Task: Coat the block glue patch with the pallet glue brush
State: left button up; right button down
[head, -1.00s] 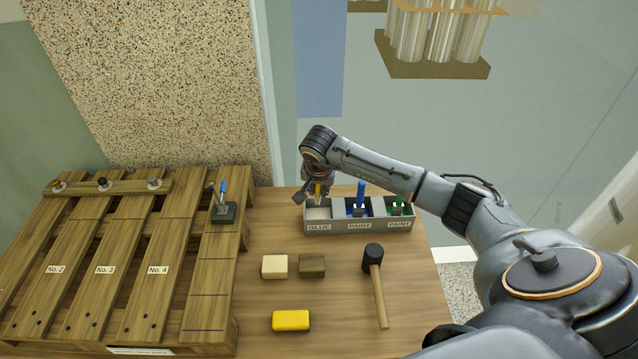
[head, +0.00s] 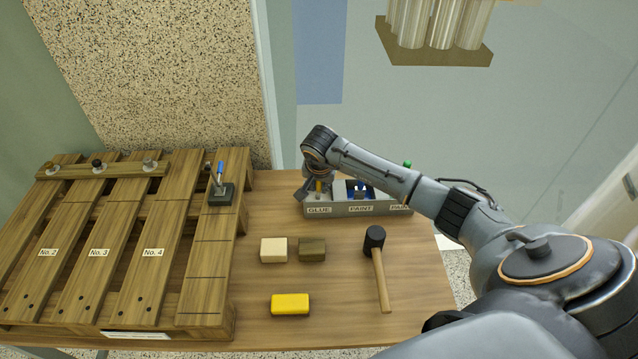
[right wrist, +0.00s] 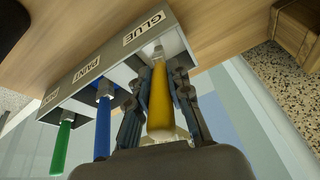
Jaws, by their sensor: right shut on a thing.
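The glue brush (right wrist: 160,99) has a yellow handle and stands in the GLUE compartment of the grey tray (head: 334,211). Its bristle end is down in the compartment in the right wrist view. My right gripper (head: 318,187) is over that compartment, its fingers on both sides of the handle, shut on the brush. A cream block (head: 273,250), a brown block (head: 312,250) and a yellow block (head: 290,304) lie on the table in front of the tray. I cannot make out a glue patch on any of them. My left gripper is not in view.
A mallet (head: 381,276) lies right of the blocks. Table around the blocks is clear.

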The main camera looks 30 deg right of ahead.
jog(key=shift+f+b, duration=0.55)
jog(key=shift+f, duration=0.05)
dwell(1.0)
jog(key=shift+s+f, duration=0.1)
dwell(1.3)
notch_tip(320, 180, up, 2)
jog(key=shift+r+p, duration=0.1)
jog(key=shift+p, duration=0.4)
jog(key=shift+r+p, duration=1.5)
jog(key=shift+r, duration=1)
